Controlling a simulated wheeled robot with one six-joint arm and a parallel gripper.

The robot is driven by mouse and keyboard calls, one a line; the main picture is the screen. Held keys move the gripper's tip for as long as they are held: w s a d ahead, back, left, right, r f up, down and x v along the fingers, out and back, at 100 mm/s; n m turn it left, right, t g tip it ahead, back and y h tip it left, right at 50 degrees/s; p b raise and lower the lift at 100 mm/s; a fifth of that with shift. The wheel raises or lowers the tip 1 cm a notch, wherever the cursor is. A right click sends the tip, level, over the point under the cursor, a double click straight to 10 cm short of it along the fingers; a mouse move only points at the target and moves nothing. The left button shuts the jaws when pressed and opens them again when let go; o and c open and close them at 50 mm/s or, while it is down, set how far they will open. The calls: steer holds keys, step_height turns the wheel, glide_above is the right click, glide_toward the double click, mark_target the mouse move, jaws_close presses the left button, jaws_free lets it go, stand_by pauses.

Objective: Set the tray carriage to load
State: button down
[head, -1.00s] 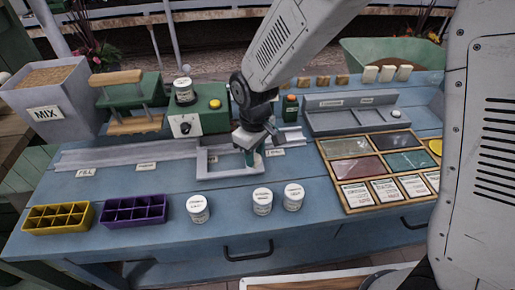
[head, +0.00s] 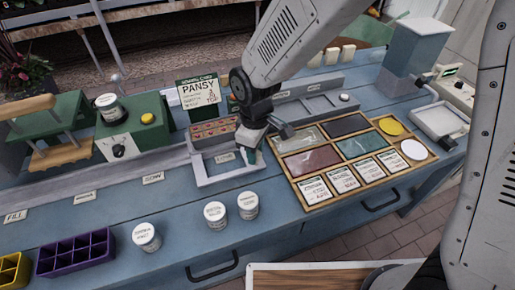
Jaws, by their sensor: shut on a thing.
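The tray carriage (head: 206,182) is a grey open frame sitting on the long grey rail (head: 55,188) along the blue bench. It stands near the rail's right part, and a small label (head: 224,157) shows inside its frame, too small to read surely. The jaws partly hide the handle. Other position labels lie to the left along the rail: one reading FILL (head: 16,216), then two more (head: 85,197) (head: 153,178). The carriage looks empty.
Three white jars (head: 147,237) and a purple divided tray (head: 76,254) stand in front of the rail. A PANSY card (head: 198,92) and a reddish tray (head: 214,131) are behind the carriage. A wooden-framed sample board (head: 303,199) lies close to its right.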

steer(key=shift+d, duration=0.15)
steer(key=c, duration=1.4)
jaws_free()
steer(key=o, duration=0.3)
steer(key=shift+w+d, duration=0.15)
steer(key=shift+d, duration=0.05)
steer(key=shift+o, duration=0.2)
steer(key=shift+a, duration=0.1)
steer(key=shift+a+r, duration=0.1)
steer(key=shift+r, duration=0.1)
step_height(320, 180, up, 7)
steer(key=shift+r, duration=0.2)
